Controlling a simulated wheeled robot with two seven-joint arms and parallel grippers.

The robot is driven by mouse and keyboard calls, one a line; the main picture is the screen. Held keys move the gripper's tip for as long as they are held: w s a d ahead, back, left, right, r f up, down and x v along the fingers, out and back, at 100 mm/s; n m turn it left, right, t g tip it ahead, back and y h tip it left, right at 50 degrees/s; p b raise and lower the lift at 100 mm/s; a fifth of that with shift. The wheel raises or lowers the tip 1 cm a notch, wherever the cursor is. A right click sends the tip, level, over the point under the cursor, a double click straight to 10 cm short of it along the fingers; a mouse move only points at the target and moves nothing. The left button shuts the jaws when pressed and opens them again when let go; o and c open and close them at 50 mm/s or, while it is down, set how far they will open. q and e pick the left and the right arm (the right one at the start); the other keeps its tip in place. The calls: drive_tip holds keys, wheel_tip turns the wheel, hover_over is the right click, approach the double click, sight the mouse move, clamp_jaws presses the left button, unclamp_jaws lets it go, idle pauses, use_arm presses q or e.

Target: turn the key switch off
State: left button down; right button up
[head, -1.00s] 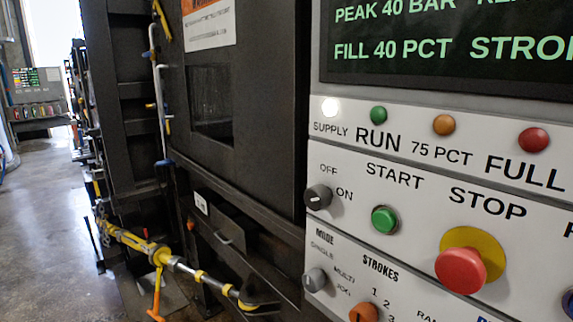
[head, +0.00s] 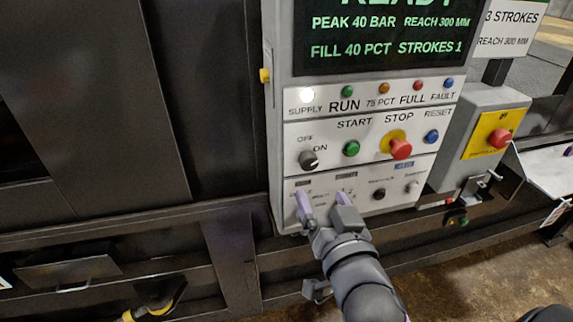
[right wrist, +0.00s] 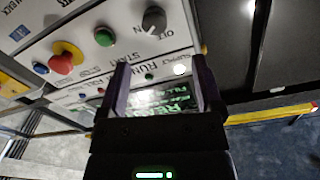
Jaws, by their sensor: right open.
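The key switch is a dark round knob (head: 308,159) at the left of the grey control panel (head: 288,215), beside the OFF and ON labels. It also shows in the right wrist view (right wrist: 154,19), near the top, beyond the fingertips. Which label its mark points to is too small to be sure. My right gripper (head: 323,204) is open and empty, in front of the lower panel row, below the knob and slightly right of it. In the right wrist view its two fingers (right wrist: 160,62) stand apart with nothing between them. My left gripper is not in view.
Right of the knob are a green START button (head: 351,149), a red STOP mushroom button (head: 400,149) and a blue RESET button (head: 431,137). Smaller knobs sit in the row behind my gripper. A box with another red button (head: 500,138) stands at the right.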

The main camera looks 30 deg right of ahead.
sight(310, 166)
drive_tip(key=w+b, duration=0.1)
drive_tip(key=b, duration=0.1)
drive_tip(key=w+d+f+b, duration=0.1)
drive_tip(key=w+b, duration=0.1)
drive_tip(key=w+d+b, duration=0.1)
drive_tip(key=b, duration=0.1)
drive_tip(key=shift+w+f, duration=0.15)
drive_tip(key=shift+f, duration=0.05)
drive_tip(key=w, duration=0.2)
drive_tip(key=w+d+r, duration=0.1)
drive_tip(key=w, duration=0.1)
drive_tip(key=shift+r+p, duration=0.1)
drive_tip(key=shift+p, duration=0.3)
drive_tip(key=shift+w+d, duration=0.15)
drive_tip(key=shift+w, duration=0.45)
clamp_jaws()
